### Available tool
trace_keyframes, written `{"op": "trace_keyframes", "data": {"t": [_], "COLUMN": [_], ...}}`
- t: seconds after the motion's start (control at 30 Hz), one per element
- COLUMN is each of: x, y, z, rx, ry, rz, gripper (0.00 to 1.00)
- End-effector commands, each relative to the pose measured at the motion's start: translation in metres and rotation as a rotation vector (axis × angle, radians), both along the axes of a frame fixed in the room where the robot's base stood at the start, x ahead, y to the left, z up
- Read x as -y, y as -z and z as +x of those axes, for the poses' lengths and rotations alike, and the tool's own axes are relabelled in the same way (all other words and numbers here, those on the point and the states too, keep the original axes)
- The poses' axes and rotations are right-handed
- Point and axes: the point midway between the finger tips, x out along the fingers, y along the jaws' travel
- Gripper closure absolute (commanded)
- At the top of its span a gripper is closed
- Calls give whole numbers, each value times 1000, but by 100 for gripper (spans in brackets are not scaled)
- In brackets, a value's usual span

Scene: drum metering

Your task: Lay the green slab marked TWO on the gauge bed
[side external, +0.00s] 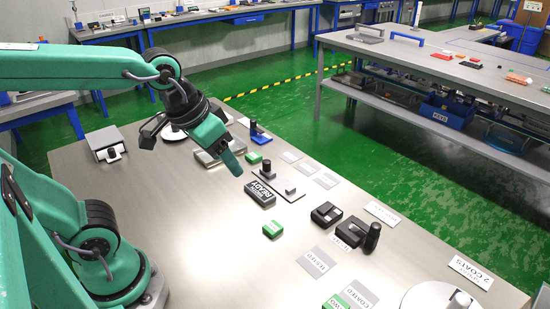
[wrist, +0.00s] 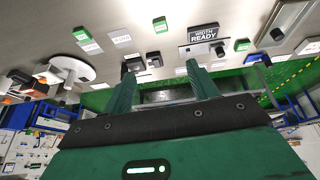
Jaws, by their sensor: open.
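Three green slabs lie on the steel table. The one at the near edge (side external: 335,302) is cut by the frame and bears white lettering that seems to read TWO; a green slab beside white labels in the wrist view (wrist: 82,34) looks like the same one. Another slab (side external: 272,229) lies mid-table, and a third (side external: 254,158) lies farther back. A dark-edged plate (side external: 292,197) with a post and small block, beside the READY display, looks like the gauge bed; no slab shows on it. My gripper (wrist: 160,72) is open and empty, raised above the table.
The READY display (side external: 260,194) stands at the plate's left. Black blocks (side external: 326,214) and a dark cylinder (side external: 372,236) stand to the right. A white disc (side external: 432,298) sits at the near right corner. Flat labels (side external: 317,262) lie around. Mid-left table is clear.

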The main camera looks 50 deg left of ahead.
Motion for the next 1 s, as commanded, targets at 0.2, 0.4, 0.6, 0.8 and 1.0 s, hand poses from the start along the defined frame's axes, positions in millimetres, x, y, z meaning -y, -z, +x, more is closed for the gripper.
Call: {"op": "trace_keyframes", "data": {"t": [0.2,0.4,0.6,0.8,1.0], "x": [-24,-30,-30,-30,-26], "y": [1,2,2,2,2], "z": [-24,-31,-31,-31,-26], "rx": [64,80,80,80,69], "ry": [-12,-11,-11,-11,-35], "rz": [33,46,46,46,27], "gripper": [41,41,36,36,36]}}
